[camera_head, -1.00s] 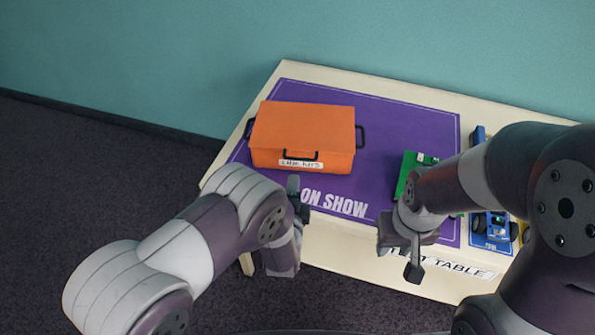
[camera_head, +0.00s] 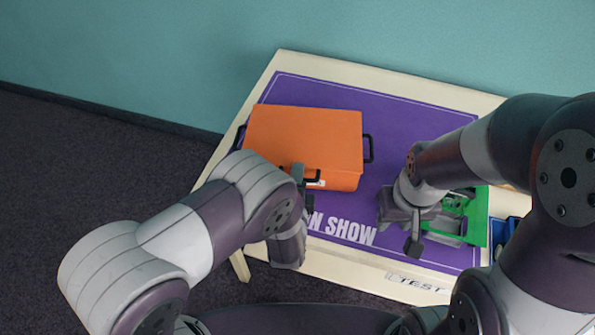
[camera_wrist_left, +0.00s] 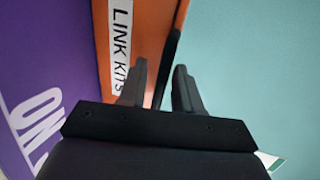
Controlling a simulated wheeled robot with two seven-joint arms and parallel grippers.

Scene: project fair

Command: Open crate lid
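The orange crate (camera_head: 300,135) stands on the purple mat with its lid (camera_head: 305,130) down. The white "LINK KITS" label (camera_wrist_left: 121,45) is beside the fingers. My right gripper (camera_head: 402,228) is right of the crate with its fingers apart and nothing visible between them.
The purple mat (camera_head: 345,232) lies on a cream table (camera_head: 455,95) against a teal wall. A green board (camera_head: 478,225) with parts on it lies beside my right gripper. A blue item (camera_head: 510,232) is at the right. The mat behind the crate is clear.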

